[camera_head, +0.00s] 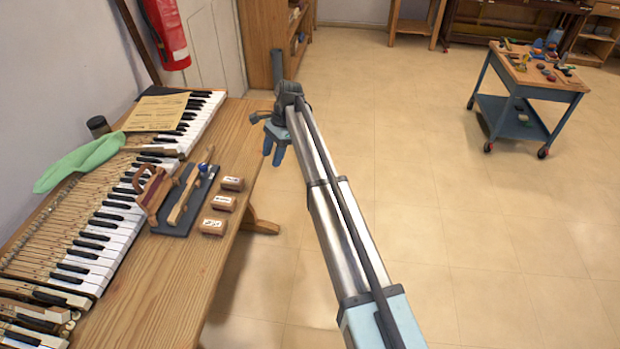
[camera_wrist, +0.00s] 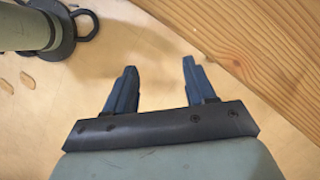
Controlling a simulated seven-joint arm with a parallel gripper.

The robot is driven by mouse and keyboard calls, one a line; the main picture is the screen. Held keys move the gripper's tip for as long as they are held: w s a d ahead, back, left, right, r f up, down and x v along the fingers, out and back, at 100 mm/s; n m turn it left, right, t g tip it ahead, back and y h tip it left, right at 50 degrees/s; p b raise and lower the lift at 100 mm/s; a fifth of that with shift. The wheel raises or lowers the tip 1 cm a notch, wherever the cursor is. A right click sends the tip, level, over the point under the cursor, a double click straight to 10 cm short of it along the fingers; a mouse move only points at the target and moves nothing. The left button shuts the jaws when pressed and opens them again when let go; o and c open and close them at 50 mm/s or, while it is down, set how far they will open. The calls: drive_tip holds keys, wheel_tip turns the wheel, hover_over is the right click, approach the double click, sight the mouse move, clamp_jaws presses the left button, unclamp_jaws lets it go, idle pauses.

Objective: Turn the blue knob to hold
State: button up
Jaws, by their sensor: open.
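A small blue knob (camera_head: 203,167) shows in the head view, at the upper right of a dark mat (camera_head: 188,218) on the wooden bench. Wooden pieces lie beside it on the mat. Three small wooden blocks with white labels, the middle one here (camera_head: 223,203), stand right of the mat; I cannot read the labels. My gripper (camera_head: 271,150) is open, above the floor and off the right edge of the bench, to the right of the knob. In the wrist view its two dark blue fingers (camera_wrist: 159,68) are apart with nothing between them. The knob does not show there.
The bench (camera_head: 180,285) fills the left side, and its edge shows in the wrist view (camera_wrist: 260,55). It carries piano keys (camera_head: 100,240), a green cloth (camera_head: 80,160), yellowed paper (camera_head: 155,113) and a dark jar (camera_head: 98,127). A blue trolley (camera_head: 522,118) stands far right. The floor between is clear.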

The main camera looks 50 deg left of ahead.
drive_tip(key=w+d+f, duration=0.8)
drive_tip(key=shift+d+f, duration=0.35)
drive_tip(key=shift+d, duration=0.05)
drive_tip(key=shift+s, duration=0.1)
idle(0.4)
drive_tip(key=n, duration=0.3)
approach(203, 164)
drive_tip(key=w+d+r, duration=0.1)
drive_tip(key=w+d, duration=0.2)
wheel_tip(203, 164, up, 4)
drive_tip(key=a+m, duration=0.2)
drive_tip(key=a, duration=0.1)
drive_tip(key=s+f, duration=0.2)
drive_tip(key=f, duration=0.2)
drive_tip(key=s+f+m, duration=0.1)
drive_tip(key=s+f, duration=0.1)
drive_tip(key=f, duration=0.2)
drive_tip(key=s+f+m, duration=0.1)
drive_tip(key=s+f, duration=0.1)
drive_tip(key=f, duration=0.3)
drive_tip(key=shift+s+d, duration=0.1)
drive_tip(key=shift+d, duration=0.1)
clamp_jaws()
